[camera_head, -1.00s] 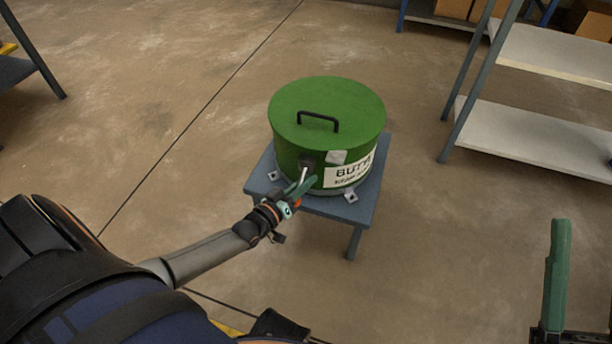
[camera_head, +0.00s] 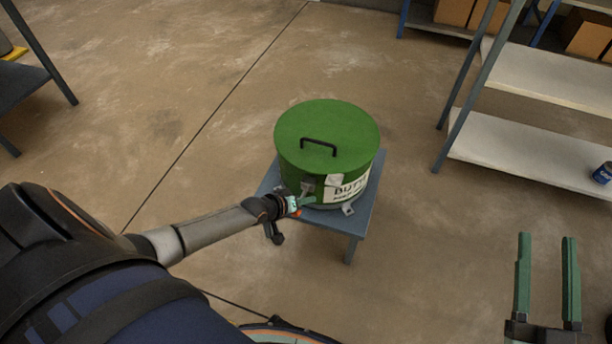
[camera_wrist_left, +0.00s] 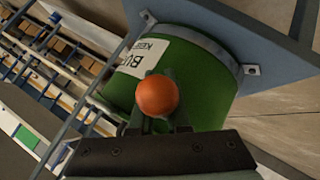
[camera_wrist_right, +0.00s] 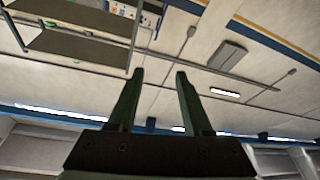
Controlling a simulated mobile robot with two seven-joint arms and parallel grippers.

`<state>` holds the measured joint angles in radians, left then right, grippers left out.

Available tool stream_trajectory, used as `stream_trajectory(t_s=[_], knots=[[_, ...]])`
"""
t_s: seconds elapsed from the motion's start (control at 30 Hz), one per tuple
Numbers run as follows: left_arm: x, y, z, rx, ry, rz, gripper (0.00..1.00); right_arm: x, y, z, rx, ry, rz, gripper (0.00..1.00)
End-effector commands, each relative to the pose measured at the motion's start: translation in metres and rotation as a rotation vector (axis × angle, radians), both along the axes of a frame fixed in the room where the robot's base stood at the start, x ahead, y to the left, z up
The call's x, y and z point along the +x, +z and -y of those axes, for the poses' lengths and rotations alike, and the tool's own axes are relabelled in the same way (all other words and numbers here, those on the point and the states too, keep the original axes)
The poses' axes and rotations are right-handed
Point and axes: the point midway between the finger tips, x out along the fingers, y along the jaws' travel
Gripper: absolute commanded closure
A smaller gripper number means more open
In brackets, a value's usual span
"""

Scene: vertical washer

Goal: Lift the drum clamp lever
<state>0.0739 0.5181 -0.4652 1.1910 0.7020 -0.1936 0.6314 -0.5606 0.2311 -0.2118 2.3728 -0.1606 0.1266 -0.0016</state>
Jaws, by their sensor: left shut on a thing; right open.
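The green drum (camera_head: 327,140) with a flat lid and black handle stands upright on a small blue-grey table (camera_head: 362,208). Its clamp lever (camera_head: 306,188) is on the front side, low and small in the head view. My left gripper (camera_head: 307,201) is at the drum's front, shut on the lever. In the left wrist view, the lever's orange ball knob (camera_wrist_left: 157,96) sits in front of the left fingers (camera_wrist_left: 160,122) and hides part of them; the green drum (camera_wrist_left: 205,98) is behind. My right gripper (camera_head: 546,275) is open and empty, away from the drum; its fingers also show in the right wrist view (camera_wrist_right: 158,100).
A grey shelf rack (camera_head: 540,155) stands at the right, with a blue can (camera_head: 602,173) on its lower shelf and cardboard boxes (camera_head: 590,33) behind. Another dark rack (camera_head: 30,70) is at the far left. The floor around the small table is clear.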

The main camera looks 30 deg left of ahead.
Motion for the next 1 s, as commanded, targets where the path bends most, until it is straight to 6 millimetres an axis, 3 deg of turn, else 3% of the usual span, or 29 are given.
stream_trajectory(t_s=[0.03, 0.2, 0.5, 0.7, 1.0], knots=[[-0.008, -0.002, 0.006, -0.013, -0.008, -0.048, 1.00, 0.004, -0.014, 0.001, 0.000, -0.011, -0.071, 0.50], [-0.008, 0.002, 0.007, -0.038, -0.009, -0.148, 1.00, 0.009, -0.062, 0.004, 0.001, -0.036, -0.275, 0.50], [-0.008, 0.010, 0.008, -0.087, -0.009, -0.342, 1.00, 0.001, -0.127, 0.007, -0.002, -0.063, -0.538, 0.50], [-0.009, 0.013, 0.009, -0.112, -0.012, -0.438, 1.00, -0.005, -0.149, 0.007, -0.003, -0.070, -0.626, 0.50], [-0.009, 0.015, 0.010, -0.127, -0.014, -0.498, 1.00, -0.009, -0.161, 0.007, -0.005, -0.074, -0.676, 0.50]])
